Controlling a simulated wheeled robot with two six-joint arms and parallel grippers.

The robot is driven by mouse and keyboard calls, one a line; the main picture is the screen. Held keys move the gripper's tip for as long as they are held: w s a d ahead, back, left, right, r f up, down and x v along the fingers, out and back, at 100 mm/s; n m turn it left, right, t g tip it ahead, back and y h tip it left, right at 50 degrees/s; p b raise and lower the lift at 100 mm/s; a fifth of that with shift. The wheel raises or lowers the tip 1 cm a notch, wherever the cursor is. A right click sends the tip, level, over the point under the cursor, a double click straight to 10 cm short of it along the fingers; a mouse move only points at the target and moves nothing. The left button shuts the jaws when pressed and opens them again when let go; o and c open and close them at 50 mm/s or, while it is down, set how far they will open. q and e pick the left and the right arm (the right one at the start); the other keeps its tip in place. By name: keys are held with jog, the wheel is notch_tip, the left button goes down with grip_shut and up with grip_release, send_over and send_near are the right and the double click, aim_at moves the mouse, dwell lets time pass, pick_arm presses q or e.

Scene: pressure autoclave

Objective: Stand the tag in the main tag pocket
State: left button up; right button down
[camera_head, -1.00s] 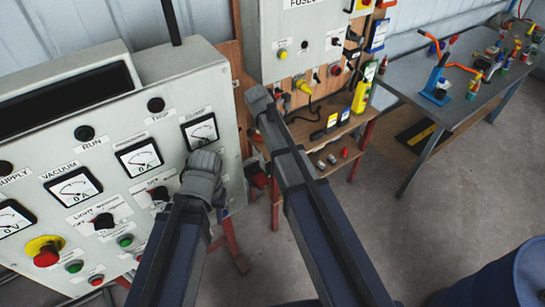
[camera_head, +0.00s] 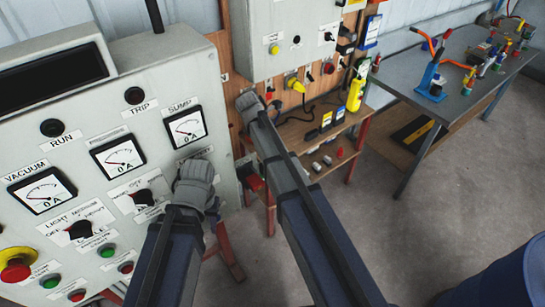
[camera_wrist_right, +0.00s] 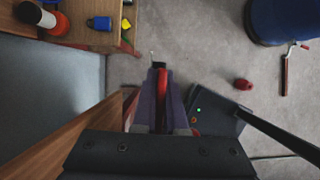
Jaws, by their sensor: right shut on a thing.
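In the right wrist view my right gripper (camera_wrist_right: 163,120) is shut on a narrow red thing (camera_wrist_right: 162,88), seen edge-on, with a dark end. I cannot tell from its face whether it is the tag. In the head view my right gripper (camera_head: 250,103) is beside the wooden board, right of the grey gauge panel (camera_head: 85,120); its fingertips are largely hidden. My left gripper (camera_head: 196,180) is in front of the panel's lower right part, below the SUMP gauge; I cannot tell whether it is open. I cannot make out a labelled main tag pocket.
A grey fuse box (camera_head: 290,45) hangs above. A metal bench (camera_head: 460,80) stands right, a blue drum (camera_head: 500,275) at lower right. Floor between is clear.

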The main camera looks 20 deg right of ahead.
jog(key=shift+f+b, duration=1.75)
jog(key=shift+f, duration=0.05)
jog(key=shift+f, duration=0.25)
jog(key=c, duration=1)
grip_release()
jog(key=shift+r, duration=0.1)
jog(key=p+v, duration=0.6)
jog(key=v, duration=0.1)
jog(key=shift+d+r, duration=0.1)
jog(key=shift+d, duration=0.05)
jog(key=shift+r+p, duration=0.35)
jog(key=shift+p, duration=0.15)
jog(key=shift+a, duration=0.25)
jog(key=shift+f, duration=0.1)
